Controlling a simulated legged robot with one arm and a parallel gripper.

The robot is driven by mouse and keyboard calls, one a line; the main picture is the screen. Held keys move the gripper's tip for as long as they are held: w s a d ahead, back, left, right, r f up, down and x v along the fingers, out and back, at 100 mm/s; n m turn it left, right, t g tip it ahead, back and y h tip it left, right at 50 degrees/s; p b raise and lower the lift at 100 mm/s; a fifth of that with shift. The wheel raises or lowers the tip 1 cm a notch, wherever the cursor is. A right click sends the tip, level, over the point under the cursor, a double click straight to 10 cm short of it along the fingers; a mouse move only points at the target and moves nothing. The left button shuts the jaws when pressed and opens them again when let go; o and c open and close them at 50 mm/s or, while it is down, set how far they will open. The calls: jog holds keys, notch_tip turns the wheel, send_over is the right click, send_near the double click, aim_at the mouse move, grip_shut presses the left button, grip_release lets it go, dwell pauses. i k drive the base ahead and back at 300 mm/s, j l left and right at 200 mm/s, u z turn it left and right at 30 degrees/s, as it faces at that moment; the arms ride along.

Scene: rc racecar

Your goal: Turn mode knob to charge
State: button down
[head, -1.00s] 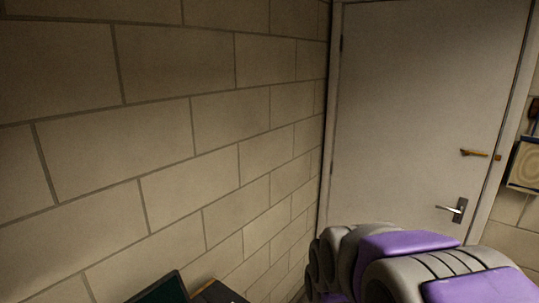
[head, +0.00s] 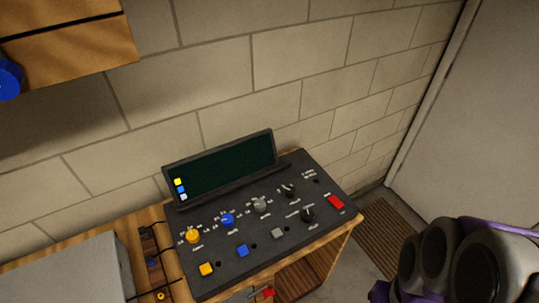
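A dark control panel (head: 235,262) sits on a wooden bench below a dark screen (head: 230,165). It carries a yellow knob (head: 193,236), a blue knob (head: 228,219), a grey knob (head: 260,205) and two black knobs, one at the back (head: 289,190) and one nearer the front (head: 308,214). The labels are too small to read, so I cannot tell which is the mode knob or its setting. My purple and grey arm shows at the lower right, apart from the panel. My gripper cannot be made out.
A yellow button (head: 206,269), a blue button (head: 243,250), a grey button (head: 278,233) and a red switch (head: 336,202) are also on the panel. A grey box (head: 70,272) stands at left. A wooden shelf (head: 75,35) hangs upper left. A door (head: 470,120) is at right.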

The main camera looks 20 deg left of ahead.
aim_at(308, 216)
jog(key=k+u, duration=0.1)
jog(key=u, duration=0.95)
jog(key=z, duration=0.5)
